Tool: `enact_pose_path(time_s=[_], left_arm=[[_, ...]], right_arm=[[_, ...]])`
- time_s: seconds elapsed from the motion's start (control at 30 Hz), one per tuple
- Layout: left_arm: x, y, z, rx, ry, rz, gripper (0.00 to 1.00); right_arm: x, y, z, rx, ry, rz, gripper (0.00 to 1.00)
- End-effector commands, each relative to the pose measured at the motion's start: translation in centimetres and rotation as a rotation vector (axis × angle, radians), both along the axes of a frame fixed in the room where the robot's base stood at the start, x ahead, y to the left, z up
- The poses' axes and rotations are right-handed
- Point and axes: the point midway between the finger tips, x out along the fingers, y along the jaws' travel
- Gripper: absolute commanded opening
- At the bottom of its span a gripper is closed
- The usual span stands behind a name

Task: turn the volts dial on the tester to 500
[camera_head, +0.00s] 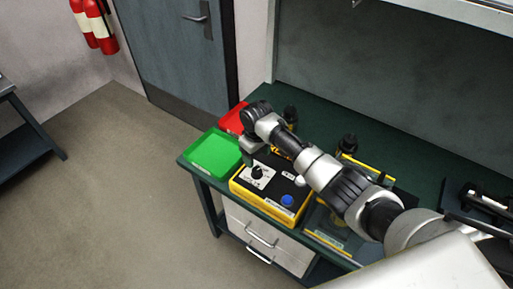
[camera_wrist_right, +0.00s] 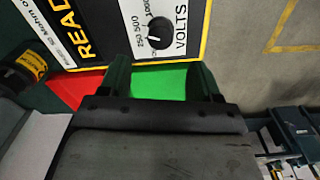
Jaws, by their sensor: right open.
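The tester (camera_head: 270,190) is a yellow-edged box with a black top on the green bench, with a blue button at its right end. Its black volts dial (camera_head: 257,172) sits on a white label near the left end. In the right wrist view, the dial (camera_wrist_right: 158,32) shows beside the word VOLTS, with the marks 250, 500 and 1000 around it. I cannot tell for sure which mark it points to. My right gripper (camera_wrist_right: 160,66) is open and empty, its two fingers apart, near the dial but not visibly touching it. My left gripper is out of view.
A green tray (camera_head: 213,154) lies left of the tester at the bench corner, with a red tray (camera_head: 235,118) behind it. Black-and-yellow items (camera_head: 347,146) stand behind my right arm. Drawers (camera_head: 262,238) are below the bench. The floor at left is clear.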

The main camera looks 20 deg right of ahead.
Motion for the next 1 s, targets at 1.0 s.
enact_pose_path(time_s=[1.0], left_arm=[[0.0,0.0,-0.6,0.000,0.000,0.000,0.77]], right_arm=[[-2.4,1.3,1.7,0.023,-0.008,0.019,0.63]])
